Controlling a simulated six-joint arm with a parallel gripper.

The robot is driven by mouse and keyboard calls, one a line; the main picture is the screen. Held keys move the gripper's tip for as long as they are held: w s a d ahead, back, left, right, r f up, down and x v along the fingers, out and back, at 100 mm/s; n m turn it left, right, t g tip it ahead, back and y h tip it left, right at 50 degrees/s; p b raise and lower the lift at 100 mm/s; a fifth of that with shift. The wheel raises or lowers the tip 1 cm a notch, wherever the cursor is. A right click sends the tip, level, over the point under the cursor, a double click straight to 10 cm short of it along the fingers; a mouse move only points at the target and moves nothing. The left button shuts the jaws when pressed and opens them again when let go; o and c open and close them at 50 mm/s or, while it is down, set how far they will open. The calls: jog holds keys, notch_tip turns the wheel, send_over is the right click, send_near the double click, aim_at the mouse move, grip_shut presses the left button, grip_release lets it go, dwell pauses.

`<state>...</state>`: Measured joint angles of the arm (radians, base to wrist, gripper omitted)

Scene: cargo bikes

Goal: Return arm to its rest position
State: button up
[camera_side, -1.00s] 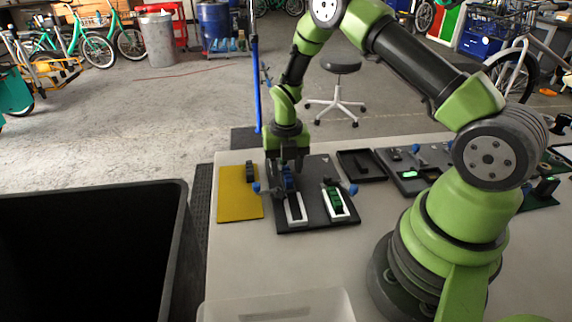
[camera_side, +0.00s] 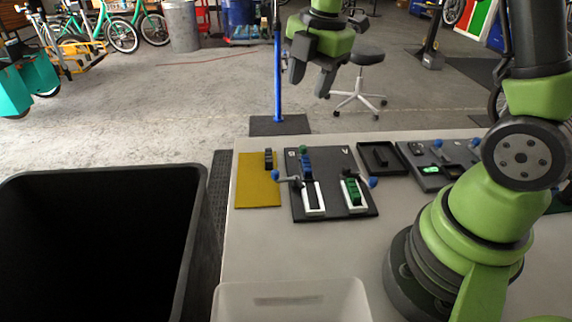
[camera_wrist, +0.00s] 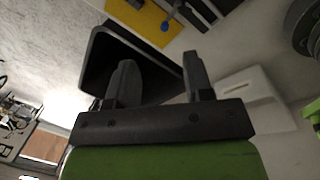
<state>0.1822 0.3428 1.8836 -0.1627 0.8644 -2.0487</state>
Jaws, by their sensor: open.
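My gripper (camera_side: 311,82) is raised high above the far edge of the table in the side view. Its two dark fingers are apart and empty, and they hang clear of everything on the table. In the wrist view my gripper (camera_wrist: 158,80) shows its two fingers spread with nothing between them. My arm is bent up at the right of the side view and partly cut off by the top edge.
A black board (camera_side: 331,208) with blue and green parts, a yellow mat (camera_side: 258,190) and a small black tray (camera_side: 382,160) lie on the table (camera_side: 400,205). A large black bin (camera_side: 195,240) stands left; a translucent white container (camera_side: 290,300) is in front.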

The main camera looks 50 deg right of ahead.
jog(key=s+a+r+m+t+y, duration=0.1)
jog(key=s+a+r+m, duration=0.3)
jog(key=s+m, duration=0.4)
jog(key=s+a+r+m+t, duration=0.3)
jog(key=s+m, duration=0.5)
jog(key=m, duration=0.6)
notch_tip(320, 180, up, 2)
jog(key=shift+s+a+r+t+y, duration=0.2)
jog(key=shift+s+a+t+y, duration=0.2)
jog(key=shift+t, duration=0.2)
